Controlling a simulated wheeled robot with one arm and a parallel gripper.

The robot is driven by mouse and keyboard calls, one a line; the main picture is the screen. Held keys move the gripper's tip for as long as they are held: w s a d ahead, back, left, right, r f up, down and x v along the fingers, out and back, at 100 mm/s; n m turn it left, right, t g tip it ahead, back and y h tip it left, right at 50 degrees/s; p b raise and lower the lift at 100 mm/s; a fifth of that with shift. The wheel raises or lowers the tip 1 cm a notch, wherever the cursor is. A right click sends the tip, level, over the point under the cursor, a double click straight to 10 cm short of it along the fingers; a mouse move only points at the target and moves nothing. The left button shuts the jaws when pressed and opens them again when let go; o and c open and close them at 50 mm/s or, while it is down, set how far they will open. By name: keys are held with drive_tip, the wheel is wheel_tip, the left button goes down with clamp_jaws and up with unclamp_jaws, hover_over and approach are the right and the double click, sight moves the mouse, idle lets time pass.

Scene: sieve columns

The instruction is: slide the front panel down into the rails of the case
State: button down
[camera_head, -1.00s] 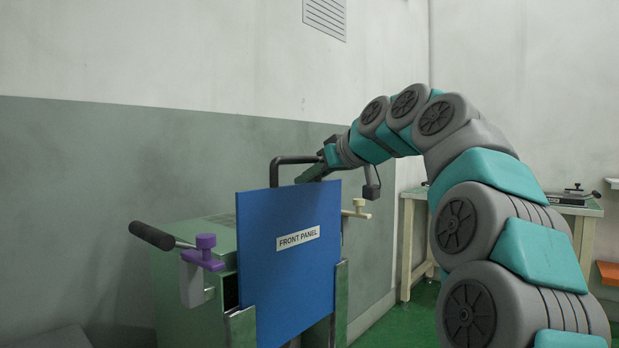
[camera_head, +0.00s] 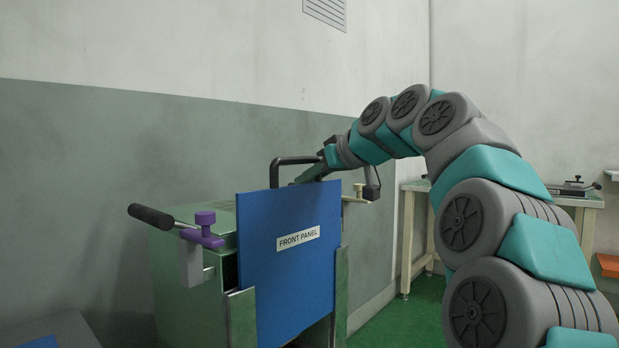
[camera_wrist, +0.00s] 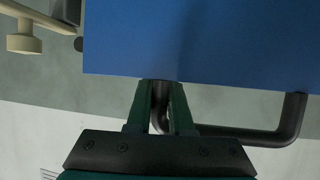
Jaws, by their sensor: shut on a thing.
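The blue front panel (camera_head: 290,262), labelled FRONT PANEL, stands upright at the front of the green case (camera_head: 185,290). Its lower side edges are at the left rail (camera_head: 241,318) and right rail (camera_head: 341,285); its upper part rises above them. Its bottom edge is not clearly visible. My gripper (camera_head: 306,177) is shut on the black bar handle (camera_head: 292,160) at the panel's top. In the wrist view, my gripper (camera_wrist: 160,100) closes around the handle (camera_wrist: 245,135) beside the blue panel (camera_wrist: 210,40). How deep the panel sits in the grooves cannot be told.
A purple clamp knob (camera_head: 205,218) and a black-gripped lever (camera_head: 152,215) stick out at the case's left. A cream knob (camera_head: 358,190) is at its right. A bench (camera_head: 420,190) stands behind right. The green floor between is clear.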

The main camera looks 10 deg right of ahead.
sight(320, 198)
drive_tip(key=shift+f+b, duration=1.2)
drive_tip(key=shift+f, duration=1.35)
drive_tip(key=c, duration=1.2)
unclamp_jaws()
drive_tip(key=shift+s+d, duration=0.15)
drive_tip(key=shift+s, duration=0.1)
drive_tip(key=shift+s+d+r, duration=0.15)
drive_tip(key=shift+r, duration=0.05)
idle(1.2)
drive_tip(key=shift+f, duration=0.15)
